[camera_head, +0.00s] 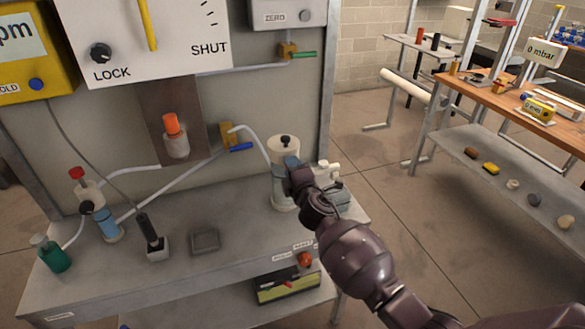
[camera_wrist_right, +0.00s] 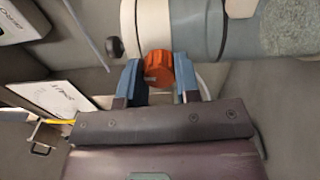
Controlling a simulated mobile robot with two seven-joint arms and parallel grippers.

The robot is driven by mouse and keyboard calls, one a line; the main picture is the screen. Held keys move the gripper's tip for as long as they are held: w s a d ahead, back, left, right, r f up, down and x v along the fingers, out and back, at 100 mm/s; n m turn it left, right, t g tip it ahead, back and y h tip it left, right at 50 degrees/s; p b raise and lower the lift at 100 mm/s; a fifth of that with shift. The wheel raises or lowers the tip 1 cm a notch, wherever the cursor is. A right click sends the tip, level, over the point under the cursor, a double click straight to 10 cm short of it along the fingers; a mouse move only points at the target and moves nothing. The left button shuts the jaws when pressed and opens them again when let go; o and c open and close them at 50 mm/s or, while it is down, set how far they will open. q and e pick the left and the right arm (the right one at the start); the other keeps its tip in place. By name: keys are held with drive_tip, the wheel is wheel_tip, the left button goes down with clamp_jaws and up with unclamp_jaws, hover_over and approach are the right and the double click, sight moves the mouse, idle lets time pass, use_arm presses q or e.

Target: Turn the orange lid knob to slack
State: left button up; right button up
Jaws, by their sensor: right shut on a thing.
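A white and grey cylindrical vessel (camera_head: 284,148) with a black top knob stands at the right end of the bench. My right gripper (camera_head: 294,170) reaches it from the front right and covers part of its side. My left gripper is not in view.
An orange-capped fitting (camera_head: 172,136) is on the back panel. Bottles and a dark-handled tool (camera_head: 148,230) stand at the bench's left. A grey square pad (camera_head: 205,240) lies mid-bench. A grey-green item (camera_head: 336,195) sits close right of my gripper.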

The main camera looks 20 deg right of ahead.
drive_tip(key=shift+n, duration=0.3)
idle(0.4)
drive_tip(key=o, duration=0.9)
drive_tip(key=shift+s, duration=0.1)
drive_tip(key=s, duration=1)
drive_tip(key=shift+s+d+f, duration=0.2)
drive_tip(key=shift+s+d, duration=0.05)
drive_tip(key=shift+s, duration=0.05)
